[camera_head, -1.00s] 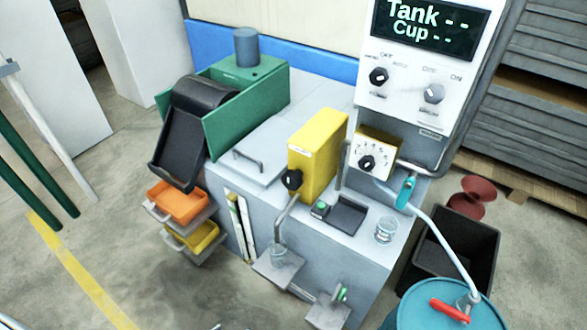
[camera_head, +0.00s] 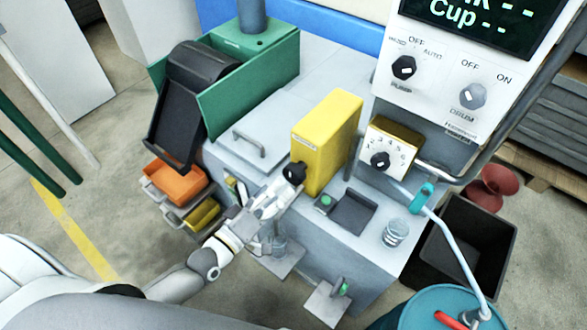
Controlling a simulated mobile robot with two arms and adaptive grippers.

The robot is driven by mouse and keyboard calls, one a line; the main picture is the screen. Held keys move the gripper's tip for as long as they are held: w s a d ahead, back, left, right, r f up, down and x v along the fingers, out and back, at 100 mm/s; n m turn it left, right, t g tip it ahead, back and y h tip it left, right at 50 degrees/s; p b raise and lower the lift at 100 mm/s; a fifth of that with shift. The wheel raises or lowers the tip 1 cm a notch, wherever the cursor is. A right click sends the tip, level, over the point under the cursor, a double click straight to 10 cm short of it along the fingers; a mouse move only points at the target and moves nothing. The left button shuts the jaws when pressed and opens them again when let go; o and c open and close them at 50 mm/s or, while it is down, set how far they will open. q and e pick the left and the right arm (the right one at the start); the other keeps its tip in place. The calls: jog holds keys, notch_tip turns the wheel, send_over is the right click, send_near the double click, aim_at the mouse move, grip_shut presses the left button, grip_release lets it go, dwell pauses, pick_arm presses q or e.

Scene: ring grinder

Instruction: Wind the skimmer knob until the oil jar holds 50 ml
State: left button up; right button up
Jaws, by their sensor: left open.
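The black skimmer knob (camera_head: 294,172) is on the left face of the yellow box (camera_head: 328,143), which stands on the grey machine. My left gripper (camera_head: 284,188) is open with its fingertips just below and left of the knob. I cannot tell whether they touch it. A clear jar (camera_head: 278,246) stands on a small shelf (camera_head: 284,264) below the yellow box, partly hidden by my left gripper and arm. The level in the jar is too small to read. My right gripper is not in view.
A glass cup (camera_head: 395,232) stands on the machine's right front. A white dial box (camera_head: 387,147) and a control panel (camera_head: 447,75) are behind it. A green tank (camera_head: 235,80) with a black chute is at the left. A black bin (camera_head: 468,243) and blue drum (camera_head: 420,307) are at the right.

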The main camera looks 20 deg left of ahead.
aim_at(289, 177)
pick_arm(q)
jog(key=x, duration=0.7)
jog(key=shift+w+d+f, duration=0.1)
jog(key=shift+w+f, duration=0.05)
jog(key=shift+w, duration=0.25)
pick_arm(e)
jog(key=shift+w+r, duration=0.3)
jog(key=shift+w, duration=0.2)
pick_arm(q)
jog(key=c, duration=1)
jog(key=shift+p, duration=0.3)
jog(key=shift+c, duration=0.2)
jog(key=shift+m, duration=0.3)
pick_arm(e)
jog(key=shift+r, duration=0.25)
